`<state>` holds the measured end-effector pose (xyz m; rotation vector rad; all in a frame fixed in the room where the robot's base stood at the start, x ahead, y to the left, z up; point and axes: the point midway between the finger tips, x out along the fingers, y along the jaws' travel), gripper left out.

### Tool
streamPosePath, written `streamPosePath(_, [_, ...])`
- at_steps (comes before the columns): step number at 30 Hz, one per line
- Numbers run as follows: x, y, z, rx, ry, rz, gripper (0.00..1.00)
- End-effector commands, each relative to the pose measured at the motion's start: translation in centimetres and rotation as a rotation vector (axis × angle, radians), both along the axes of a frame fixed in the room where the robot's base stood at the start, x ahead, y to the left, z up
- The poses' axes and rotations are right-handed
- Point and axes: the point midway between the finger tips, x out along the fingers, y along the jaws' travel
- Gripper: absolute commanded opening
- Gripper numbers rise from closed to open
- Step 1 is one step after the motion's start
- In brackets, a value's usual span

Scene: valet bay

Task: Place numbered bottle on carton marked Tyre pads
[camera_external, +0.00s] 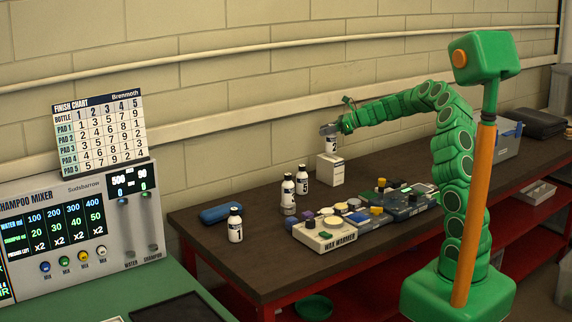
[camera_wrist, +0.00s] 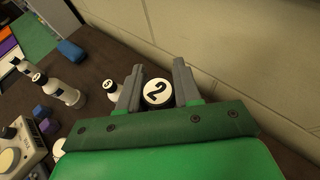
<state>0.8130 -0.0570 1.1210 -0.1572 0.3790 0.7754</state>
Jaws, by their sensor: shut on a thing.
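The bottle numbered 2 (camera_external: 332,147) is white with a dark cap. My gripper (camera_external: 331,129) is shut on it near its top and holds it upright over a white carton (camera_external: 330,171) at the back of the dark bench. Bottle and carton overlap in the external view; I cannot tell whether they touch. The carton's print is too small to read. In the wrist view, the cap with a black 2 (camera_wrist: 157,93) sits between the two fingers (camera_wrist: 158,76), and the carton is hidden there.
Bottle 5 (camera_external: 303,181) and another bottle (camera_external: 288,188) stand left of the carton. Bottle 1 (camera_external: 235,226) stands further left, near a blue case (camera_external: 221,213). A wax warmer (camera_external: 324,236) and other devices fill the bench front. The wall runs close behind the carton.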

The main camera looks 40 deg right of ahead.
Motion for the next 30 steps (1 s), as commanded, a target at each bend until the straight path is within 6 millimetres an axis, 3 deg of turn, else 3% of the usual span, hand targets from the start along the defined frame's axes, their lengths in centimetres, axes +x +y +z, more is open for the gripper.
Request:
streamPosePath(4, [0.0,0.0,-1.7,0.002,0.000,-0.002,0.00])
streamPosePath(16, [0.0,0.0,-2.1,0.000,-0.001,-0.001,0.00])
streamPosePath(17, [0.0,0.0,-2.1,0.000,-0.002,-0.001,0.36])
streamPosePath(21, [0.0,0.0,-2.1,0.000,-0.001,-0.001,0.58])
streamPosePath(30, [0.0,0.0,-2.0,0.000,-0.001,-0.001,0.59])
